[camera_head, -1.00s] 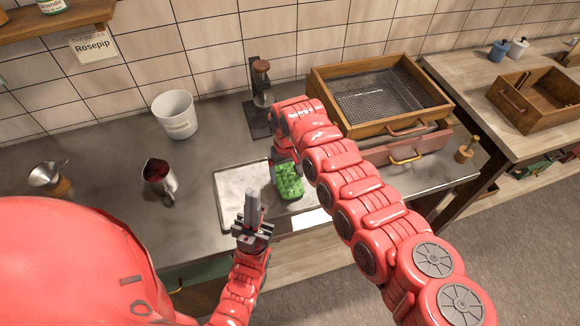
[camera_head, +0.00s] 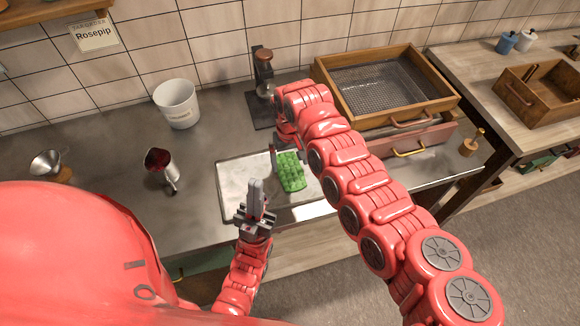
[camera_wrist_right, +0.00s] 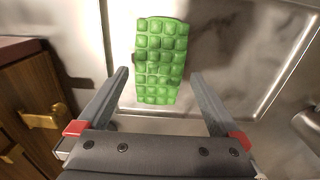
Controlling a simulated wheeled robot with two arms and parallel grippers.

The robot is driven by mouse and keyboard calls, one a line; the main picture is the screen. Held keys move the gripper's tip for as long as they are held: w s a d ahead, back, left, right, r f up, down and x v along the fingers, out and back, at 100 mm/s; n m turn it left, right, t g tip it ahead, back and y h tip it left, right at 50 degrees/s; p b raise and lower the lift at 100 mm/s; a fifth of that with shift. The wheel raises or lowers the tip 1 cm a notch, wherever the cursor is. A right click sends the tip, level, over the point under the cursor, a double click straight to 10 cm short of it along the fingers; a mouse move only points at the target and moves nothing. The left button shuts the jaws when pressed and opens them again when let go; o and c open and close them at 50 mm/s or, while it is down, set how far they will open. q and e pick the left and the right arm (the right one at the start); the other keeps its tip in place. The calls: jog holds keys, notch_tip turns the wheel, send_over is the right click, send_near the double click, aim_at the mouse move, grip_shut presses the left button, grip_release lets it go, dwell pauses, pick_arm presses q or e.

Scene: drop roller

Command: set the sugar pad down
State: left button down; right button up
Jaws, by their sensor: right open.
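The sugar pad (camera_head: 291,172) is a green slab of small square lumps. It lies on the metal tray (camera_head: 236,187), and in the right wrist view the pad (camera_wrist_right: 160,58) lies flat beyond my fingertips. My right gripper (camera_wrist_right: 160,82) is open, its two fingers apart, with nothing between them. In the head view my right gripper is mostly hidden by its own wrist, with one finger showing just left of the pad. My left gripper (camera_head: 256,196) is shut and empty in front of the tray, its fingers pointing up.
A wooden sieve box (camera_head: 384,84) stands over a pinkish drawer box (camera_head: 425,143) at the back right.

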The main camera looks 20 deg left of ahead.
aim_at(290, 171)
notch_tip(290, 171, up, 9)
jog(key=b, duration=0.3)
jog(key=shift+r, duration=0.1)
